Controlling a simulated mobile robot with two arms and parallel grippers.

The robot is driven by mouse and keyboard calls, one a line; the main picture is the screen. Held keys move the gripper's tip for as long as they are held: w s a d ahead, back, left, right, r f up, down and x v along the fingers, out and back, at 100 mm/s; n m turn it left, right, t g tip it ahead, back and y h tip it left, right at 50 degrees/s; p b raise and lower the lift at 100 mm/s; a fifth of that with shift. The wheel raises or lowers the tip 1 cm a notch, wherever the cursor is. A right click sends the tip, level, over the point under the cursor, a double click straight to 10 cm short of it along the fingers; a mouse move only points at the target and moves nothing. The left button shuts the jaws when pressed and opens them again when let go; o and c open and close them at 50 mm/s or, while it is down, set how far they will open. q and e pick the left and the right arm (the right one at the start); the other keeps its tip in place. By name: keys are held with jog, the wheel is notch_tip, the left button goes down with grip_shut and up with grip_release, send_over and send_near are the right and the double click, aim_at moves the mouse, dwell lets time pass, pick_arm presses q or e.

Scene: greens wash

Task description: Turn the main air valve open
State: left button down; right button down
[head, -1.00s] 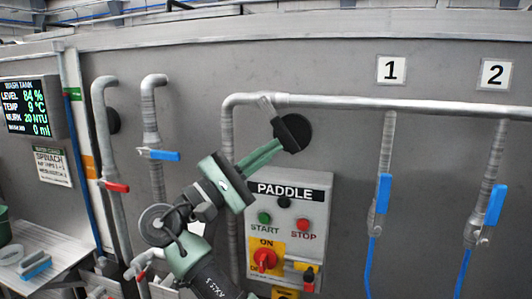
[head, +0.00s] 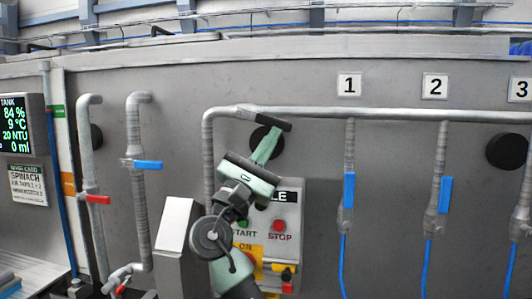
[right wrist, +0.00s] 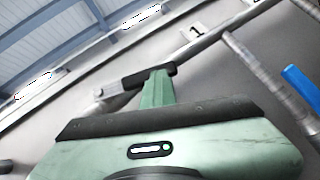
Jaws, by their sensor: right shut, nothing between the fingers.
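The main air valve sits on the overhead grey pipe, near its left bend. Its dark lever (head: 273,123) points right and slopes slightly down, close to the line of the pipe. My right gripper (head: 266,142) is shut and empty, with its green fingers reaching up to the lever from below. In the right wrist view the fingertips (right wrist: 157,80) meet the lever (right wrist: 150,76) on its underside; they appear to touch it. My left gripper is not in view.
The pipe (head: 390,114) feeds several drops with blue levers under signs 1 (head: 349,84), 2 (head: 435,86) and 3. The PADDLE control box (head: 288,215) is partly behind my right arm. Left are pipes with a red lever (head: 98,199) and a blue lever (head: 148,165).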

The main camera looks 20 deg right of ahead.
jog(key=shift+d+r, duration=0.3)
jog(key=shift+r, duration=0.25)
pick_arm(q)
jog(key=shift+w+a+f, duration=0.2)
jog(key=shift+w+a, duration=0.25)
pick_arm(e)
jog(key=shift+s+d+r, duration=0.1)
jog(key=shift+r, duration=0.15)
